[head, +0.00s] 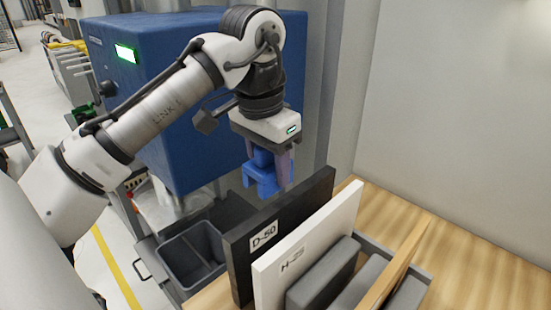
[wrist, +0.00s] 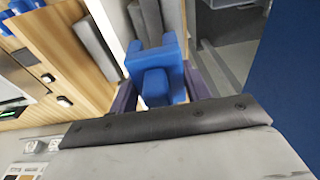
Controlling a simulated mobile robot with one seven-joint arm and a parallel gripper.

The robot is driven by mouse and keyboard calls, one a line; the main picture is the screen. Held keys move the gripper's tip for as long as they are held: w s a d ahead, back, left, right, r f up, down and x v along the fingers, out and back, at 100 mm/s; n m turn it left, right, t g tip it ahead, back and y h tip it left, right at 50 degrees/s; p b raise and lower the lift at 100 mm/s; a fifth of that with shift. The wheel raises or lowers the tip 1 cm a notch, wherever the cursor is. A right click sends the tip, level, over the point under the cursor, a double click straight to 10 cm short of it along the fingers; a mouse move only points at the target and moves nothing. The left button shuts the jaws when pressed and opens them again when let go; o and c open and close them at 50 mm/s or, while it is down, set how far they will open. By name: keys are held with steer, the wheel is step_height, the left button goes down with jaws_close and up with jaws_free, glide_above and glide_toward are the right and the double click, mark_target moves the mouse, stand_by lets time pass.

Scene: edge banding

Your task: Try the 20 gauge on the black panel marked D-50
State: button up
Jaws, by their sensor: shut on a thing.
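My gripper (head: 270,163) is shut on a blue gauge (head: 262,181), which hangs below the fingers with a forked lower end. The gauge also shows between the fingers in the wrist view (wrist: 155,72); no size marking is readable on it. The black panel marked D-50 (head: 290,222) stands on edge in the head view, its label on the near end. The gauge is close to the panel's top edge, slightly left of and behind it in the picture; I cannot tell whether they touch.
A white panel marked H-25 (head: 318,232) stands right of the black one. Grey blocks (head: 325,272) and a wooden board (head: 398,268) stand further right. A grey bin (head: 190,257) lies left, and a large blue machine (head: 165,110) stands behind my arm.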

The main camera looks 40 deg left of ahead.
steer(key=b, duration=0.5)
glide_above(272, 209)
steer(key=f, duration=0.5)
steer(key=shift+s, duration=0.25)
steer(key=shift+f, duration=0.55)
steer(key=shift+f, duration=0.45)
stand_by(0.5)
steer(key=shift+r+p, duration=3.4)
steer(key=shift+r, duration=0.1)
